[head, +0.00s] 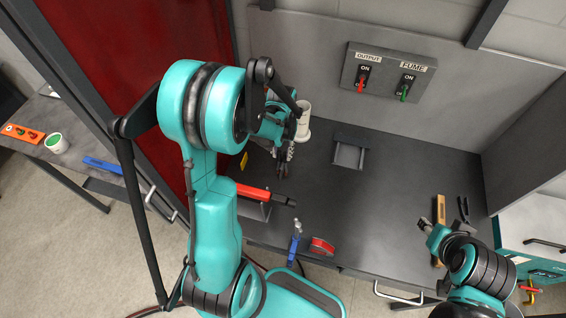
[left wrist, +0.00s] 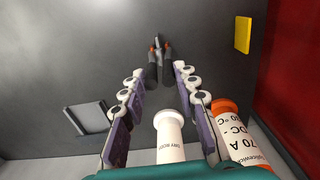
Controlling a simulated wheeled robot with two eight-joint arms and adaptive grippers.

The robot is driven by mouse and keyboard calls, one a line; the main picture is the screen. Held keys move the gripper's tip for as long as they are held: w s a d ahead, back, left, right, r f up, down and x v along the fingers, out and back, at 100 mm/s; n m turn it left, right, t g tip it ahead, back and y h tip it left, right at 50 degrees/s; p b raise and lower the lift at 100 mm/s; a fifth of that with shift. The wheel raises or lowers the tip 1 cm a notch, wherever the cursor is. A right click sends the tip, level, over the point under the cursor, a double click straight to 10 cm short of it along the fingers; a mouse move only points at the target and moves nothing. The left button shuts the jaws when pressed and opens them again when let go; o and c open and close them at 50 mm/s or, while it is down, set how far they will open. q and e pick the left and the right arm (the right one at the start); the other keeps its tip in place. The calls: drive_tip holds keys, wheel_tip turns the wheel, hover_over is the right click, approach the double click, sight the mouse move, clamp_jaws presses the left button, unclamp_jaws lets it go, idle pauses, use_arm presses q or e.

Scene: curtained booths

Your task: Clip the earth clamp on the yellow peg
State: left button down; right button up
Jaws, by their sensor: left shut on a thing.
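My left gripper (head: 283,170) reaches down over the dark bench.
A white cylinder (head: 303,120) stands close behind my left gripper; an orange-capped container (left wrist: 235,130) shows beside it. A red-handled tool (head: 260,194), a red roll (head: 321,246) and a blue tool (head: 294,242) are nearer. A grey tray (head: 348,153) is at the back. The bench middle is clear.

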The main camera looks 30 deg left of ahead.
use_arm(q)
drive_tip(key=shift+r, duration=0.1)
idle(0.3)
drive_tip(key=shift+r+p, duration=2)
drive_tip(key=shift+r, duration=0.95)
use_arm(e)
drive_tip(key=shift+r, duration=1.95)
